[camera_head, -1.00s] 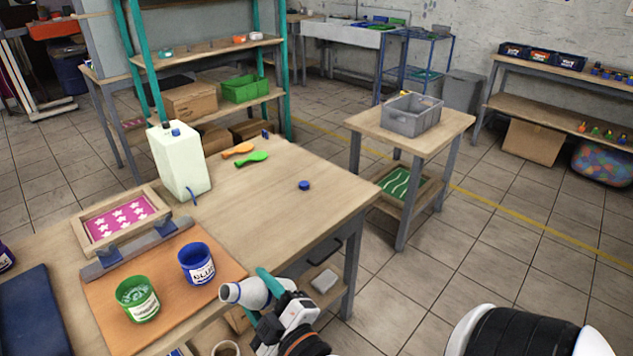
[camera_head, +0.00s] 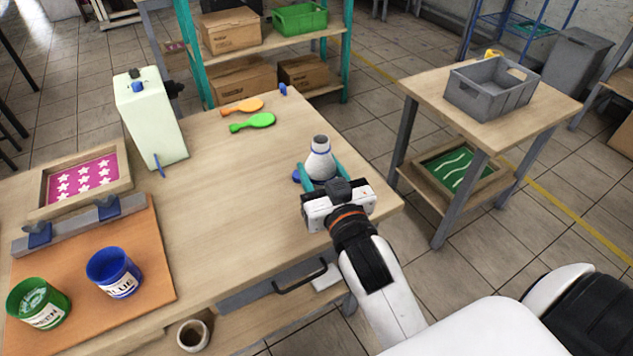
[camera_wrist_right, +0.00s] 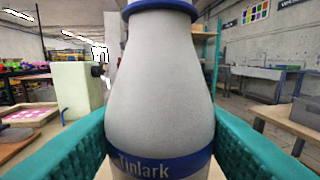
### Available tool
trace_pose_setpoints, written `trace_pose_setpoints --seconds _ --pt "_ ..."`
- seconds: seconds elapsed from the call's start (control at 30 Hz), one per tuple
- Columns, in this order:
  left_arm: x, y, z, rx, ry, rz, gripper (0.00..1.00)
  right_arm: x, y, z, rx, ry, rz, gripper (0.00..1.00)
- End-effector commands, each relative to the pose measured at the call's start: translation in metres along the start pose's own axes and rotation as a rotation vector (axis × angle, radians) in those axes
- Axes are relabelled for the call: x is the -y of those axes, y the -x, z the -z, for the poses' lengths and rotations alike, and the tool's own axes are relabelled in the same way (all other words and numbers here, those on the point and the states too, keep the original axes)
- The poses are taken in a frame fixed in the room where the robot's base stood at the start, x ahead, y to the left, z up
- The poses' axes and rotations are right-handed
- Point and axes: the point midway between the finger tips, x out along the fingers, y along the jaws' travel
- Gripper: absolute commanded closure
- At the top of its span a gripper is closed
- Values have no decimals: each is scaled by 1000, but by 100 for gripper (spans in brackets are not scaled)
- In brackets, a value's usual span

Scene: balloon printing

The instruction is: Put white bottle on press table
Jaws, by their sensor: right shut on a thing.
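The white bottle (camera_head: 319,160) has a dark cap and blue bands. It is upright over the right part of the press table (camera_head: 235,185), near the front right edge. I cannot tell whether its base touches the wood. My right gripper (camera_head: 322,178) is shut on the bottle, with a teal finger on each side. In the right wrist view the bottle (camera_wrist_right: 158,90) fills the middle between the teal fingers, and its blue label reads "Tinlark". The left gripper is not in view.
A blue lid (camera_head: 297,176) lies beside the bottle. Green (camera_head: 252,122) and orange (camera_head: 242,106) balloon-shaped pieces lie behind it. A pale container (camera_head: 150,120), a star-pattern frame (camera_head: 85,180), and green (camera_head: 38,303) and blue (camera_head: 113,272) pots stand left. The table's middle is clear.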

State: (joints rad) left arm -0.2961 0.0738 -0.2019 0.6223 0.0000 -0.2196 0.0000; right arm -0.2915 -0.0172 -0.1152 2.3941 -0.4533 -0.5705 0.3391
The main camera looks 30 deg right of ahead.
Motion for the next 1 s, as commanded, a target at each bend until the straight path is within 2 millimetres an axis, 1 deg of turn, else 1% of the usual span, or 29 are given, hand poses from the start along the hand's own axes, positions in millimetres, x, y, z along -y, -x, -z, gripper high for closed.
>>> trace_pose_setpoints --seconds 0.03,0.2,0.3,0.37,0.6,0.7,1.0 --pt "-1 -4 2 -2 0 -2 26 0 0 12 -5 -3 0 80" --pt "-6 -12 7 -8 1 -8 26 0 0 44 -5 -1 1 80" --pt "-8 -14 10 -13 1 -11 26 0 0 55 -3 -2 0 80" --pt "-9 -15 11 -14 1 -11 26 0 0 59 -3 -2 0 80" --pt "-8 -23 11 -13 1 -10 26 0 0 91 -4 0 1 80" --pt "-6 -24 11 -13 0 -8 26 0 0 96 -2 -1 -1 80" --pt "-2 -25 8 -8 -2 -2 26 0 0 97 -1 0 -1 80"
